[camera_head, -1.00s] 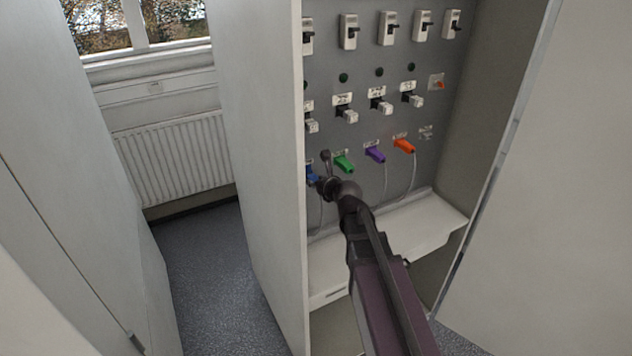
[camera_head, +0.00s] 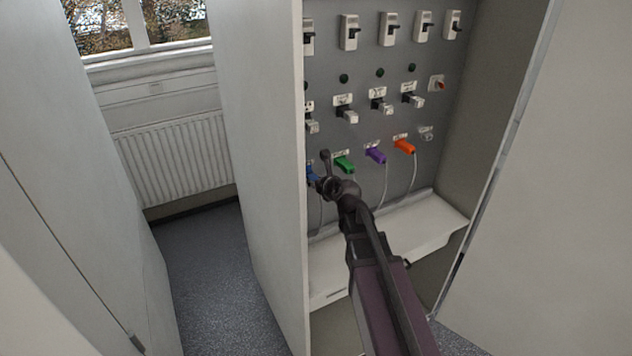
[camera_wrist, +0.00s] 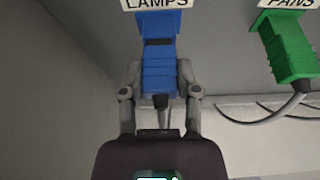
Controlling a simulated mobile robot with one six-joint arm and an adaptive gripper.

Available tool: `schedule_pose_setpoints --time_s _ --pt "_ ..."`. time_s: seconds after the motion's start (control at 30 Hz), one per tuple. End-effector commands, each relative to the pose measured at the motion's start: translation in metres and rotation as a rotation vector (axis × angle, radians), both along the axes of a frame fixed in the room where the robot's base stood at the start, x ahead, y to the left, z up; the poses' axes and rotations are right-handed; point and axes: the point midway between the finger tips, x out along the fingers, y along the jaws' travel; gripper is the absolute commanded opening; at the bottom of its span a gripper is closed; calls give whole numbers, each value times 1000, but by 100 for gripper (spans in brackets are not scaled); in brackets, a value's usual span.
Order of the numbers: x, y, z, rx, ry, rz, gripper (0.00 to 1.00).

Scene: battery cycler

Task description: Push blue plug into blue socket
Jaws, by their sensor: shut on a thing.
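The blue plug (camera_wrist: 159,75) is in the middle of the wrist view, with its cable end toward me. My gripper (camera_wrist: 160,80) is shut on it, one finger on each side. The blue socket (camera_wrist: 157,24) is just beyond the plug, under a label reading LAMPS. A dark band lies between plug and socket; I cannot tell how deep the plug sits. In the head view the blue plug (camera_head: 312,174) is at the left of the lower row, partly hidden by the cabinet edge and my gripper (camera_head: 320,180).
A green plug (camera_head: 345,164) sits close to the right, then a purple plug (camera_head: 376,155) and an orange plug (camera_head: 405,146). Grey cables hang below them to a white shelf (camera_head: 400,232). The cabinet's left side wall (camera_head: 262,150) stands close beside my gripper.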

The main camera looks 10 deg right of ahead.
Motion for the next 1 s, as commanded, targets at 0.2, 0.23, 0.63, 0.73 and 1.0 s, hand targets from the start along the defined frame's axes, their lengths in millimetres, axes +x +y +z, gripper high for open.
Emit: schedule_pose_setpoints --time_s 0.2,0.23,0.63,0.73,1.0 --pt "3 1 0 0 0 0 0" --pt "3 1 0 0 0 0 0" --pt "7 3 0 0 0 0 0" --pt "8 3 0 0 0 0 0" --pt "8 3 0 0 0 0 45"
